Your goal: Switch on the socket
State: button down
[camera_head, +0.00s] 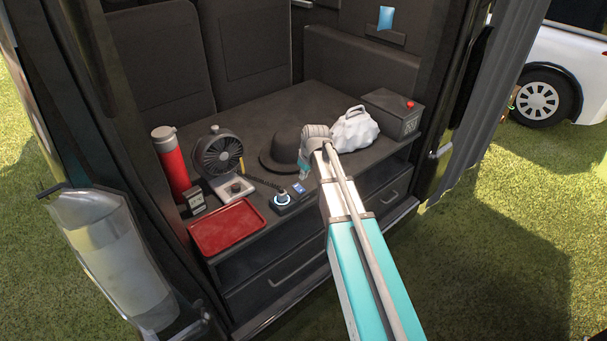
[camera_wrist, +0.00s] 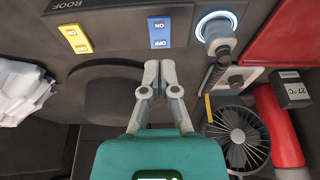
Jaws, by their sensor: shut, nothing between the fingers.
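The socket (camera_wrist: 213,27) is round with a glowing blue-white ring and a dark plug in it; it also shows in the head view (camera_head: 281,199). A blue ON/OFF rocker switch (camera_wrist: 160,32) sits beside it on the dark panel, and in the head view it is a small blue patch (camera_head: 299,188). I cannot tell which way the rocker is pressed. My gripper (camera_wrist: 158,66) is shut and empty, its fingertips close to the blue switch's OFF end in the picture; contact is unclear. In the head view my gripper (camera_head: 302,176) is over the counter behind the socket.
A yellow ON/OFF switch (camera_wrist: 76,40) by the word ROOF is left of the blue one. A cable runs from the plug toward the fan (camera_head: 217,153). A black hat (camera_head: 281,150), red tray (camera_head: 228,227), red flask (camera_head: 171,163) and white bag (camera_head: 355,130) stand around.

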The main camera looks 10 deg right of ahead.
jog(key=s+p+v, duration=0.1)
jog(key=p+v, duration=0.6)
jog(key=v, duration=0.2)
jog(key=shift+s+d+f, duration=0.25)
jog(key=shift+s+d, duration=0.05)
jog(key=shift+d, duration=0.1)
dwell(0.4)
jog(key=s+a+m+g+h+p, duration=0.1)
jog(key=s+m, duration=0.4)
jog(key=s, duration=1.4)
jog(key=shift+s+a+r+m+g+h+p, duration=0.2)
jog(key=shift+s+a+m+g+h+p, duration=0.1)
jog(key=shift+a+g, duration=0.5)
jog(key=shift+w+d, duration=0.1)
jog(key=shift+d, duration=0.05)
